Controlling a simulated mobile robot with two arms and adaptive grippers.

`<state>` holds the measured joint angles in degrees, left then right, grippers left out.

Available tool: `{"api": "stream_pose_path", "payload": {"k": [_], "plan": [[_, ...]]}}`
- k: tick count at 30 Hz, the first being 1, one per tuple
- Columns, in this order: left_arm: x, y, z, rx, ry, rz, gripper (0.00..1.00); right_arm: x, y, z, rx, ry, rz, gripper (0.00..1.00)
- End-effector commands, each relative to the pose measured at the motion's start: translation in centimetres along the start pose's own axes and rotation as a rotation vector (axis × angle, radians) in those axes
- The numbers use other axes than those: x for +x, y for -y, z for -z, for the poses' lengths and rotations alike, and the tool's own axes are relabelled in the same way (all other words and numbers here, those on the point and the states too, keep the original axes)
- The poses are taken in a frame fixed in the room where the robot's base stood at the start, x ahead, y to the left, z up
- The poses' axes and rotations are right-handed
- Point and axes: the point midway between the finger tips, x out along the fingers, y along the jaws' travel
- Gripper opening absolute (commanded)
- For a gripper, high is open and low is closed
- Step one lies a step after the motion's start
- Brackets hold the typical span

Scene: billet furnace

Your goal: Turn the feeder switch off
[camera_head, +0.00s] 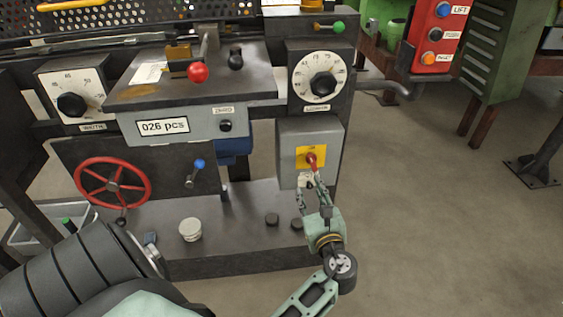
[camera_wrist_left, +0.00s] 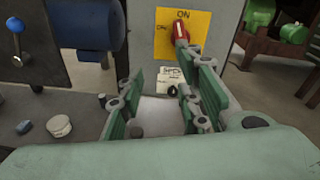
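The feeder switch is a red rotary knob (camera_head: 311,160) on a yellow plate (camera_head: 303,155), on the front of a grey box (camera_head: 310,135). In the left wrist view the knob (camera_wrist_left: 181,32) shows a white mark that points up towards "ON"; an "OFF" label appears to its left, partly unclear. My left gripper (camera_head: 310,185) is just below and in front of the knob. In the left wrist view its fingers (camera_wrist_left: 162,72) are spread apart with nothing between them. The right fingertip overlaps the area close to the knob; I cannot tell whether they touch. My right gripper is not in view.
A white dial (camera_head: 323,75) sits above the switch box. A blue-knobbed lever (camera_head: 198,165) and red handwheel (camera_head: 113,183) are to the left. A small labelled plate with a black knob (camera_wrist_left: 172,90) is below the switch. Floor to the right (camera_head: 420,220) is clear.

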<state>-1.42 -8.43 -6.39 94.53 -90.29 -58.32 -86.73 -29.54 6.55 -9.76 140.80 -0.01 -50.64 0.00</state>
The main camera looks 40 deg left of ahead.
Motion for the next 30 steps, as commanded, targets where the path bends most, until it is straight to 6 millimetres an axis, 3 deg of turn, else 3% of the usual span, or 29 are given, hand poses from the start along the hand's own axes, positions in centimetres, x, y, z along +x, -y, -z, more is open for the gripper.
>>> {"api": "stream_pose_path", "payload": {"k": [15,30], "plan": [[-2.7,-8.6,5.0,-0.692,-0.291,-0.235,0.32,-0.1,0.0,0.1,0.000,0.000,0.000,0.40],[-9.7,-12.7,10.4,-1.262,-0.586,-0.585,0.32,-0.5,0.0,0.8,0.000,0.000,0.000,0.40]]}}
